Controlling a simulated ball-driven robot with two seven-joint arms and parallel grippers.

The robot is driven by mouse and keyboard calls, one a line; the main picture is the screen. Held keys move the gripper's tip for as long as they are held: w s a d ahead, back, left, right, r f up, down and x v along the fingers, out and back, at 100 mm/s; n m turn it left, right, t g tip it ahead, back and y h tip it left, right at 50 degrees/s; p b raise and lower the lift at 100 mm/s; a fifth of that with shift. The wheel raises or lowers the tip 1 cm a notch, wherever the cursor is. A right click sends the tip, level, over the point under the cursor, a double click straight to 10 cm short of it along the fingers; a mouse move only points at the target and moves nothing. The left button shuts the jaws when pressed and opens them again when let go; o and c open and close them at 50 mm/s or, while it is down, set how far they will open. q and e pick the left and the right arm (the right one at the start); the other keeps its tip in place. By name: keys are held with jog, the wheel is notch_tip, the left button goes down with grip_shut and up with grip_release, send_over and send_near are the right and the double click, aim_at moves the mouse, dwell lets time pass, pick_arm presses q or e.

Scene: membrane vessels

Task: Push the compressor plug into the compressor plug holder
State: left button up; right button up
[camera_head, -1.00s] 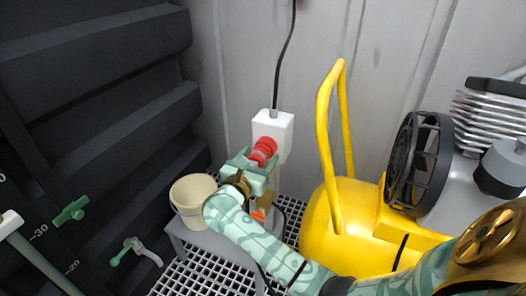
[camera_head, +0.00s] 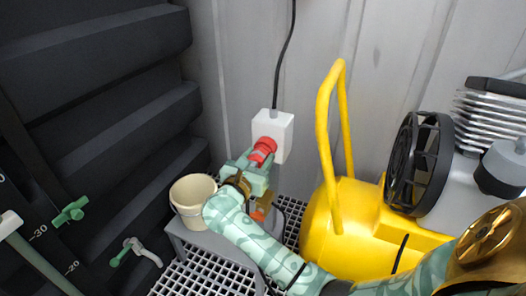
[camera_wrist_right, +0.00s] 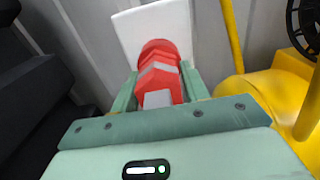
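The red compressor plug (camera_head: 263,150) is at the front of the white wall box (camera_head: 273,127), which looks like the plug holder. In the right wrist view the plug (camera_wrist_right: 160,70) lies between the two green fingers of my right gripper (camera_wrist_right: 158,88), in front of the white holder (camera_wrist_right: 150,28). My right gripper (camera_head: 250,166) reaches up to the plug from below and appears closed around it. The plug appears to meet the holder's face; how deep it sits is hidden. My left gripper is not in view.
A yellow compressor (camera_head: 345,222) with a tall handle stands right of the holder. A cream bucket (camera_head: 190,205) stands on a grey ledge left of my right gripper. A black cable (camera_head: 286,55) runs up from the holder. Dark ribbed wall lies left.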

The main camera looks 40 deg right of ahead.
jog(key=c, duration=0.6)
jog(key=shift+o, duration=0.2)
jog(key=shift+a, duration=0.15)
jog(key=shift+p+v, duration=0.5)
jog(key=shift+v, duration=2.35)
